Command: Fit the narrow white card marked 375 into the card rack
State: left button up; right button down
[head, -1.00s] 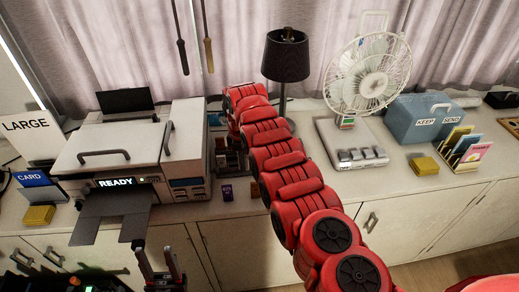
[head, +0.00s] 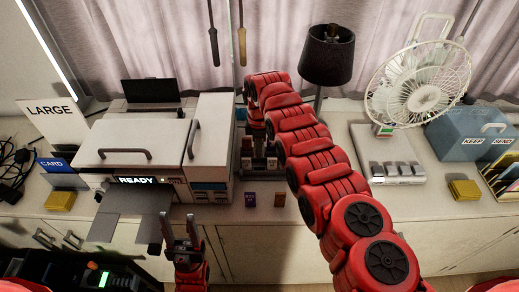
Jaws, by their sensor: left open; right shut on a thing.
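A rack of coloured cards (head: 494,178), which looks like the card rack, stands at the right edge of the head view, partly cut off. I cannot make out the white card marked 375. My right arm reaches far over the counter, and my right gripper (head: 258,135) is at its far end, right of the printer. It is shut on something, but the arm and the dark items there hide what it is. My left gripper (head: 181,228) is open and empty, fingers pointing up, in front of the counter below the printer's tray.
A printer (head: 125,145) reading READY, with its tray (head: 130,214) out, fills the left. A LARGE sign (head: 50,110) and blue CARD sign (head: 52,164) stand left. A lamp (head: 326,58), fan (head: 420,85), blue KEEP/SEND box (head: 465,120) and yellow block (head: 464,190) stand right.

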jog(key=shift+s+f+b, duration=0.1)
jog(key=shift+f+b, duration=0.5)
notch_tip(320, 180, down, 5)
jog(key=b, duration=0.4)
jog(key=shift+r+b, duration=0.2)
jog(key=shift+b, duration=0.1)
jog(key=shift+b, duration=0.7)
dwell(0.8)
jog(key=shift+f, duration=0.1)
jog(key=shift+f+b, duration=0.35)
jog(key=shift+b, duration=0.1)
jog(key=shift+f+b, duration=0.4)
jog(key=c, duration=0.8)
grip_release()
jog(key=shift+c, duration=0.2)
